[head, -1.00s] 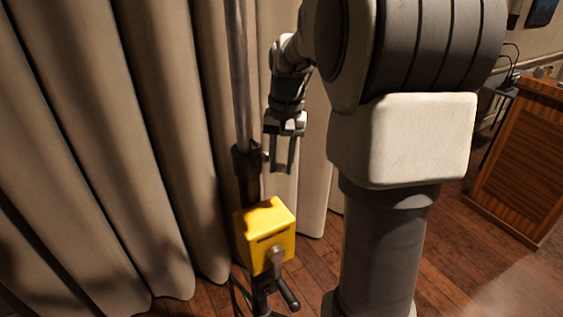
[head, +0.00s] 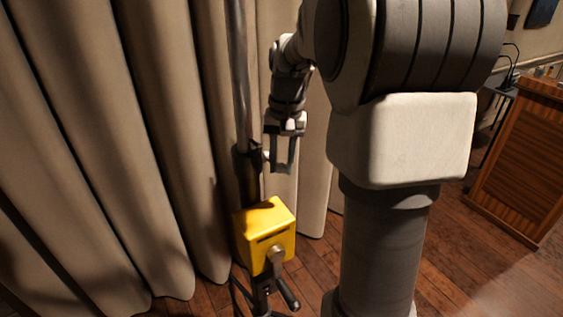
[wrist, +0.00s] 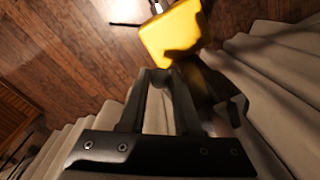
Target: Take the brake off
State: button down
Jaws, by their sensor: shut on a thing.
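A dark metal stand (head: 240,75) rises in front of the curtain, with a black collar (head: 247,160) partway up. Below it is a yellow winch box (head: 265,232) with a crank handle (head: 287,293). The yellow box also shows at the top of the wrist view (wrist: 172,35). My gripper (head: 278,168) points down beside the collar, above the box. In the wrist view its fingertips (wrist: 160,74) are close together and shut on a small part by the collar, which I take for the brake lever. That part is mostly hidden by the fingers.
A beige curtain (head: 150,150) hangs close behind and left of the stand. A wooden cabinet (head: 522,160) stands at the far right. The wooden floor (head: 470,265) between my column and the cabinet is clear.

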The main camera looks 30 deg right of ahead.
jog(key=shift+r, duration=0.1)
dwell(0.3)
jog(key=r+g+p, duration=0.1)
jog(key=p, duration=0.2)
jog(key=shift+w+r, duration=0.1)
jog(key=shift+w, duration=0.1)
jog(key=p, duration=0.1)
jog(key=g+p, duration=0.1)
jog(key=p, duration=0.1)
jog(key=shift+w+r, duration=0.2)
jog(key=shift+r, duration=0.1)
jog(key=shift+w+g+p, duration=0.15)
jog(key=shift+g+p, duration=0.35)
jog(key=shift+p, duration=0.1)
jog(key=c, duration=0.6)
grip_release()
